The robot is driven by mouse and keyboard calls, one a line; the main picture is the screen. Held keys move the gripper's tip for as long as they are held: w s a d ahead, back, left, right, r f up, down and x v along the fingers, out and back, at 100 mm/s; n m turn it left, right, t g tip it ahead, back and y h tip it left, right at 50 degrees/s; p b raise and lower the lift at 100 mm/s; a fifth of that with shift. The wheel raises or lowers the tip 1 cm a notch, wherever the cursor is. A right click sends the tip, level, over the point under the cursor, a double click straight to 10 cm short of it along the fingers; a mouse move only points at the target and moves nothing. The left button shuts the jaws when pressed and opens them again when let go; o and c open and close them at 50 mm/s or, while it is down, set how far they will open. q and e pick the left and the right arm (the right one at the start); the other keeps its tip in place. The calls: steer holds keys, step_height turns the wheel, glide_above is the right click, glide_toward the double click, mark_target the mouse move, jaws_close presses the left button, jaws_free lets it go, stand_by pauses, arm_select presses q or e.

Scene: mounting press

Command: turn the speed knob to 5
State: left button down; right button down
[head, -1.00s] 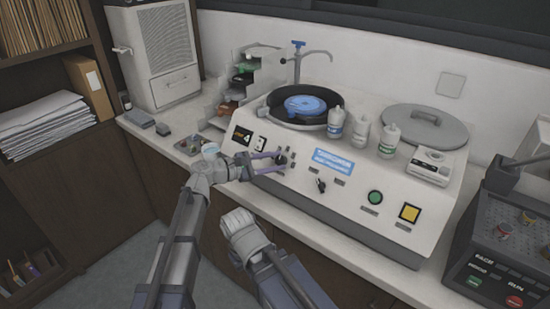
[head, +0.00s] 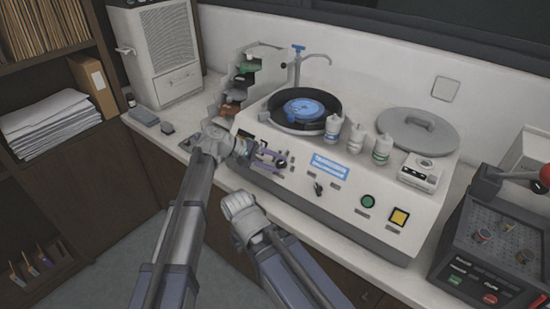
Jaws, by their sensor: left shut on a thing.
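The speed knob (head: 282,162) is a small dark knob on the sloped front panel of the cream machine (head: 345,222), left of the blue label. My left gripper (head: 277,161) reaches it from the left, with its purple fingers shut on the knob. The knob's pointer and scale are too small to read. My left wrist covers the dark display at the panel's left end. My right gripper (head: 238,203) hangs low in front of the counter, away from the panel. Its fingers cannot be made out.
A second black knob (head: 319,189), a green button (head: 367,201) and a yellow button (head: 399,217) are on the same panel. White bottles (head: 357,143) and a grey lid (head: 417,131) stand on top. A dark device (head: 493,250) is at right.

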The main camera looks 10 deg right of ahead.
arm_select(q)
steer(key=shift+d+r+m+y+p, duration=0.1)
steer(key=shift+r+m+y+p, duration=0.05)
steer(key=shift+m+y+p, duration=0.2)
stand_by(0.5)
steer(key=shift+c, duration=2.2)
jaws_free()
steer(key=p+v, duration=0.4)
steer(key=v, duration=0.3)
steer(key=shift+a+p, duration=0.3)
steer(key=shift+w+r, duration=0.15)
